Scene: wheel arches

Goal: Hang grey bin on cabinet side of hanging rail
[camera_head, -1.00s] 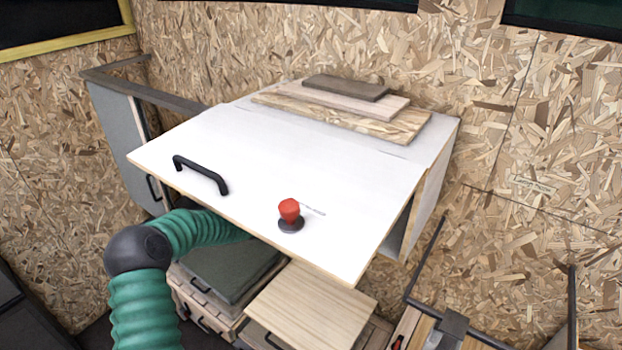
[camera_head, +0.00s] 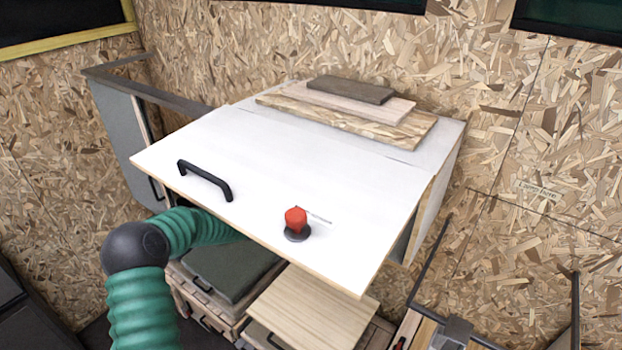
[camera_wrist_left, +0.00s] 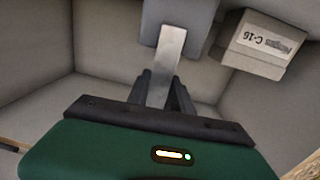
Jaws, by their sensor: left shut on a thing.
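In the left wrist view, my left gripper (camera_wrist_left: 165,90) is shut on a pale metal strip (camera_wrist_left: 166,58). The strip runs up to a blue-grey bin-like body (camera_wrist_left: 180,14), cut off by the top edge; I take this as the grey bin. In the head view, my green left arm goes under the raised white flap of the cabinet (camera_head: 270,185), which hides the gripper and what it holds. Dark rails (camera_head: 428,262) stand at the lower right, right of the cabinet; I cannot tell whether they are the hanging rail. My right gripper is not in view.
A pale box labelled C-16 (camera_wrist_left: 264,45) is beside the bin inside a grey-walled space. The flap has a black handle (camera_head: 205,181) and a red knob (camera_head: 296,222). Boards (camera_head: 345,115) lie on top. Drawers with a wooden lid (camera_head: 315,310) are below.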

